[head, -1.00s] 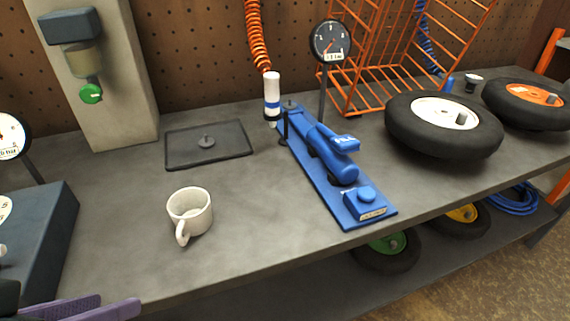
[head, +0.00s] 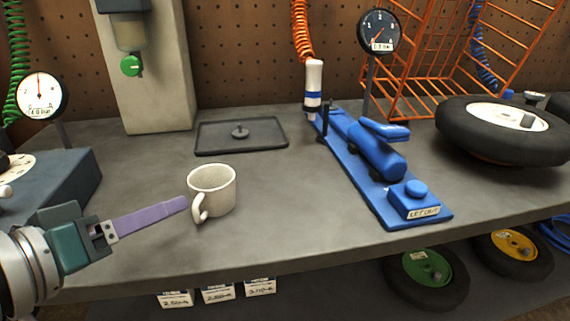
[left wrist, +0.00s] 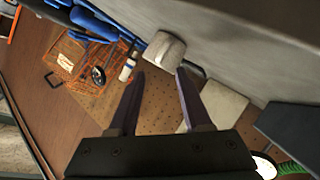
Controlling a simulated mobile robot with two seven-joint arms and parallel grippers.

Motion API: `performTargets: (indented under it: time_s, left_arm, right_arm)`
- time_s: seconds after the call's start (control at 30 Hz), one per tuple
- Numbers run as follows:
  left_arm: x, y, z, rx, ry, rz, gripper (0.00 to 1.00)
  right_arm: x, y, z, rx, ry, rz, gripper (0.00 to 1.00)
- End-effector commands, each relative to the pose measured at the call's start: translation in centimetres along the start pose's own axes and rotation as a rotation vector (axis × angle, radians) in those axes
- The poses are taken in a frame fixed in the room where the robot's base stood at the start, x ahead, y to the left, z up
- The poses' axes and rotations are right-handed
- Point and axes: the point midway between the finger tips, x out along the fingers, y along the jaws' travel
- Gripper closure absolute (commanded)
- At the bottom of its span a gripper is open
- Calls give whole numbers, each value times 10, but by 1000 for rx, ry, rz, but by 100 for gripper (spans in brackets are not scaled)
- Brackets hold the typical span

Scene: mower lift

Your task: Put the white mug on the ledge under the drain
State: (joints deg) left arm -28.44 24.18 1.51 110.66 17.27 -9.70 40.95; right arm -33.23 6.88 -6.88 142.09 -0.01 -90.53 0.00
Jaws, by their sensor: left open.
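The white mug (head: 222,192) stands upright on the grey bench, its handle towards the front left. My left gripper (head: 186,203) has purple fingers, seen edge-on, with tips just left of the mug near its handle. In the left wrist view, the fingers (left wrist: 159,76) are apart and empty, with the mug (left wrist: 165,48) just beyond the tips. Contact cannot be told. A green drain knob (head: 131,66) hangs under a filter bowl on the pale column (head: 163,80). No separate ledge is clearly visible under it. My right gripper is out of view.
A dark shallow tray (head: 215,150) with a small central knob lies behind the mug. A blue tool (head: 372,150) on a long base lies to the right. A dark box (head: 60,175) and gauge (head: 43,95) are at left. Bench between mug and column is clear.

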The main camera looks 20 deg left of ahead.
Motion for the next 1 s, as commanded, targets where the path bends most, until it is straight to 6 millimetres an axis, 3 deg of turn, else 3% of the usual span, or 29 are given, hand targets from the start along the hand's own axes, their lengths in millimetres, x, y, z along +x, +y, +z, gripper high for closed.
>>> performTargets:
  time_s: [0.33,0.67,1.0]
  left_arm:
    - [45,0,4,1,0,1,51]
    - [51,1,3,2,-2,0,51]
    - [51,1,3,2,-2,0,90]
  right_arm:
    - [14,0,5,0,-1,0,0]
    - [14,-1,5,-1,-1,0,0]
    - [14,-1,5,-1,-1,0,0]
